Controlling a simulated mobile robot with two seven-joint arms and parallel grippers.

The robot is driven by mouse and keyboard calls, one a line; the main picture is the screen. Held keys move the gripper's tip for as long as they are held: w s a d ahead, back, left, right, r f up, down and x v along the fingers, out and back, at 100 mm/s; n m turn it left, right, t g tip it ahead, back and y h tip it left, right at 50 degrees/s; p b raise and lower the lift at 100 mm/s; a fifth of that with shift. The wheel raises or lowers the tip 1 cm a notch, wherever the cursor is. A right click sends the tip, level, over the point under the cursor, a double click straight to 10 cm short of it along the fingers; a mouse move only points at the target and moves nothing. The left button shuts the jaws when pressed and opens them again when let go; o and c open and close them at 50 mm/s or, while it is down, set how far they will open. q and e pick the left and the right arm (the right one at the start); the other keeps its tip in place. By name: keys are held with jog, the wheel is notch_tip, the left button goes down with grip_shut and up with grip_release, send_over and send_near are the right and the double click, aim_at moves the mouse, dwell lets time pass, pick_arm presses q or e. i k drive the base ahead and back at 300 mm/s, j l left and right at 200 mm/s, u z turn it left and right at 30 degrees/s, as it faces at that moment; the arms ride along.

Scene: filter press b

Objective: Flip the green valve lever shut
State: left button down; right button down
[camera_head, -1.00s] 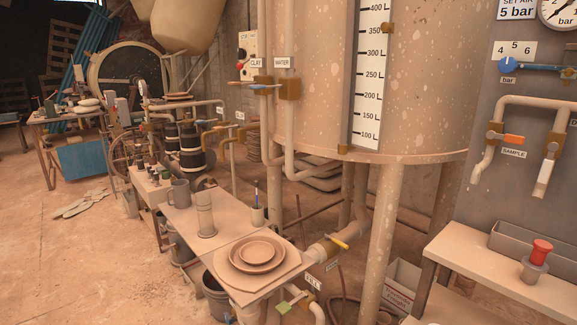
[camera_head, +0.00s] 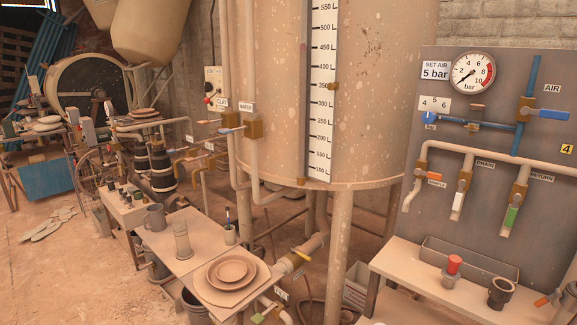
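Two green valve levers are in the head view. One green lever (camera_head: 511,217) hangs about straight down on the brass valve (camera_head: 519,191) of the right-hand pipe on the grey panel, beside a label that seems to read RETURN (camera_head: 541,177). Another green lever (camera_head: 259,317) sits low at the bottom edge, on a pipe below the small table with the plates; it is partly cut off. Neither my left nor my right gripper is in view, and nothing touches either lever.
An orange lever (camera_head: 436,176) and a white lever (camera_head: 462,185) sit left of the panel's green one. Below stands a bench (camera_head: 400,256) with a tray (camera_head: 468,262), a red-topped item (camera_head: 453,270) and a dark cup (camera_head: 501,293). The large tank (camera_head: 390,90) stands left of the panel.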

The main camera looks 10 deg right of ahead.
aim_at(513, 210)
jog(key=z, duration=1.55)
